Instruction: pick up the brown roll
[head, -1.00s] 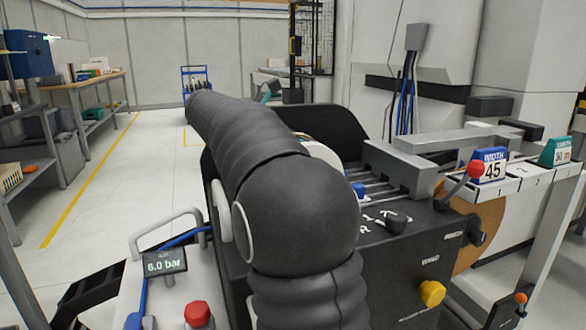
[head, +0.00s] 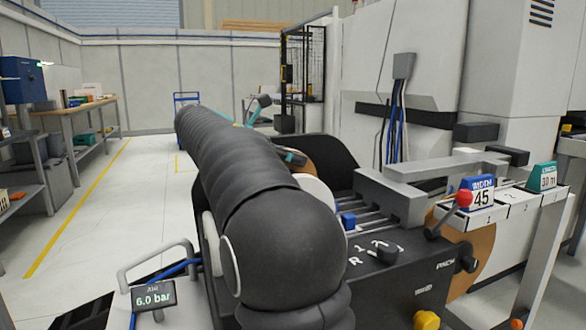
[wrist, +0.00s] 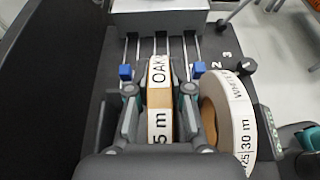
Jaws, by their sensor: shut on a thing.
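The brown roll (wrist: 160,76) stands on edge between my gripper's fingers in the wrist view, with a white label reading OAK and 5 m. My gripper (wrist: 160,92) is shut on it, one finger on each side. In the head view, part of the brown roll (head: 299,164) shows behind my arm, and most of my gripper is hidden. A white roll (wrist: 236,107), labelled WHITE and 30 m, stands just right of my gripper in the wrist view.
The rolls are over a dark machine bed with metal rails (wrist: 190,50) and blue stops (wrist: 125,72). A grey block (head: 390,198) and a red-knobbed lever (head: 452,212) are at right. A larger brown disc (head: 478,245) hangs below the numbered shelf. Open floor lies left.

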